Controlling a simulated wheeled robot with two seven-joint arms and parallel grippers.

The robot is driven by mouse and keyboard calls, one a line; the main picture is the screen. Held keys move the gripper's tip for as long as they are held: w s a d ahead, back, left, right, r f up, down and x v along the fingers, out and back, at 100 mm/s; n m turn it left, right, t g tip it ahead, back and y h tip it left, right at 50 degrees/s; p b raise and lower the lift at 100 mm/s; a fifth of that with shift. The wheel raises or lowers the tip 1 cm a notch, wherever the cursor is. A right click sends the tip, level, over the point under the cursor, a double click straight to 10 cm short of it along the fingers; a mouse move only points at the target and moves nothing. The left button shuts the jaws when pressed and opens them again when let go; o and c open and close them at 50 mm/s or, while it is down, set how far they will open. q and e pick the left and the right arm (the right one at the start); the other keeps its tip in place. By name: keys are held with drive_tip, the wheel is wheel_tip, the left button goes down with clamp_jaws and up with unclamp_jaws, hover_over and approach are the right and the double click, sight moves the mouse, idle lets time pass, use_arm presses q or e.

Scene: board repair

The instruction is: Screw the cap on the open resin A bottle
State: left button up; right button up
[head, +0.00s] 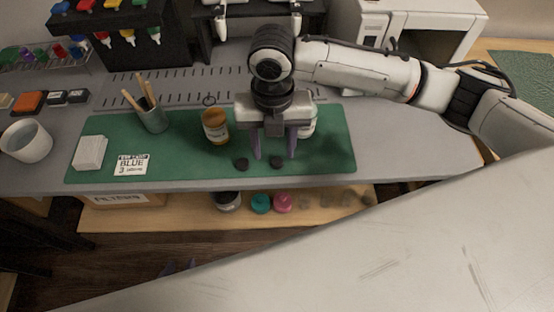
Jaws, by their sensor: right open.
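An amber bottle (215,127) with a pale label stands upright on the green mat (340,150); its label is too small to read. A second, whitish bottle (308,125) stands partly hidden behind my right gripper. Two small black caps lie near the mat's front edge, a left cap (241,164) and a right cap (277,162). My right gripper (274,156) points down, open and empty, its fingers above and behind the right cap. My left gripper (180,267) is low in front of the bench; only its two separated fingertips show, with nothing between them.
A pen cup (152,118), white card stack (90,152) and BLUE label card (131,165) are on the mat's left. A white cup (27,142) stands further left. A shelf below holds several jars. A large pale surface of my own arm covers the lower right.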

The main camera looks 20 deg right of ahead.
sight(277, 162)
drive_tip(key=f, duration=0.3)
drive_tip(key=d+f, duration=0.1)
drive_tip(key=f, duration=0.1)
drive_tip(key=shift+w, duration=0.15)
drive_tip(key=c, duration=1.1)
